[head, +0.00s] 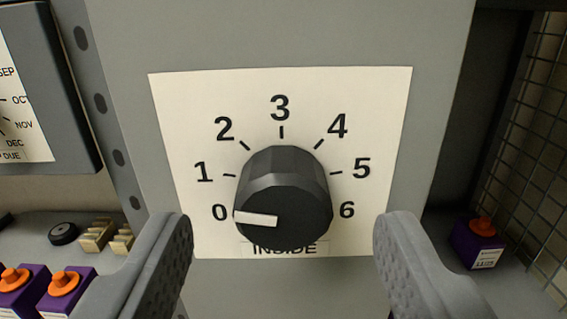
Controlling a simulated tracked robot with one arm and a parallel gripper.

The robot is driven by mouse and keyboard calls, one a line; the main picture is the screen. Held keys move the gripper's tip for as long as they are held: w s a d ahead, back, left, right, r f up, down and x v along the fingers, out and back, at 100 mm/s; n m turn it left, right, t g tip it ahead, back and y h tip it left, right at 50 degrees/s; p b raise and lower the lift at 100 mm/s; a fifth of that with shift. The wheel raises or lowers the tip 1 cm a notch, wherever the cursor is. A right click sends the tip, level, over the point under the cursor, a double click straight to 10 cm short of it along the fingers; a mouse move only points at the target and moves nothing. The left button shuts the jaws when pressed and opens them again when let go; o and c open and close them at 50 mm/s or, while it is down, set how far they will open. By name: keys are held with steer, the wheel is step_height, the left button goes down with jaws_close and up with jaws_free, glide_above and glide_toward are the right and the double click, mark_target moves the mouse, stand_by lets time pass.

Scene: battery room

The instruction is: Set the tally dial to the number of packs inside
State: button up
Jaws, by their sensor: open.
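The tally dial is a black faceted knob (285,190) on a white plate (180,100) marked 0 to 6, with the word INSIDE partly hidden below the knob. Its white pointer (256,218) points left, at the 0. My gripper (285,250) is open, one grey finger on each side of the knob's lower part, with gaps between fingers and knob in the picture. One purple pack with an orange cap (479,243) stands at the right, beside a wire mesh; the finger may hide more there.
Two purple packs with orange caps (66,283) are at the lower left, near a black round part (63,233) and tan blocks (97,236). A dark-framed month dial (75,90) is at the upper left. Wire mesh (545,150) stands at the right.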

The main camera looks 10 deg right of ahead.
steer(key=shift+x, duration=1.15)
steer(key=c, duration=1)
steer(key=shift+o, duration=0.2)
steer(key=shift+m, duration=0.3)
steer(key=m, duration=0.3)
steer(key=shift+f+m, duration=0.1)
steer(key=shift+m, duration=0.2)
steer(key=shift+d+m+b, duration=0.1)
steer(key=shift+m+b, duration=0.25)
steer(key=shift+m, duration=1.45)
